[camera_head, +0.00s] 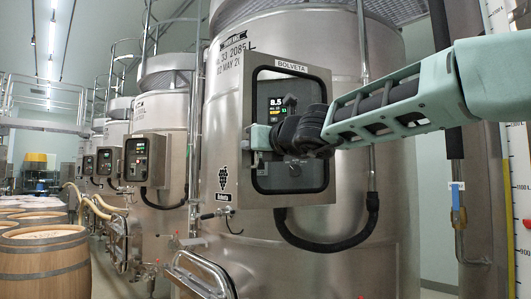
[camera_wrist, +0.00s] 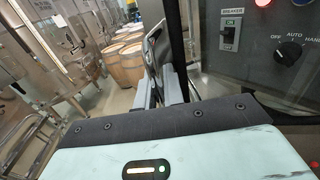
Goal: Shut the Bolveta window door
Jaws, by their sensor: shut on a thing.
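The Bolveta window door (camera_head: 290,185) is a dark-framed clear pane on the steel control box under the BOLVETA label. It looks nearly level with the box front in the head view; I cannot tell if a small gap is left. My gripper (camera_head: 262,137) reaches across the pane to the door's left edge, and my wrist hides the middle of it. In the wrist view my gripper (camera_wrist: 160,92) is shut on a grey handle-like part (camera_wrist: 156,52) beside the dark frame (camera_wrist: 177,40). The breaker (camera_wrist: 231,30) and rotary switch (camera_wrist: 290,54) show to the right.
The steel vat (camera_head: 225,130) carries the box, and a black hose (camera_head: 340,243) loops below it. More vats stand back left. Wooden barrels (camera_head: 45,262) stand at the lower left. A pipe with a blue-handled valve (camera_head: 458,200) stands at right.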

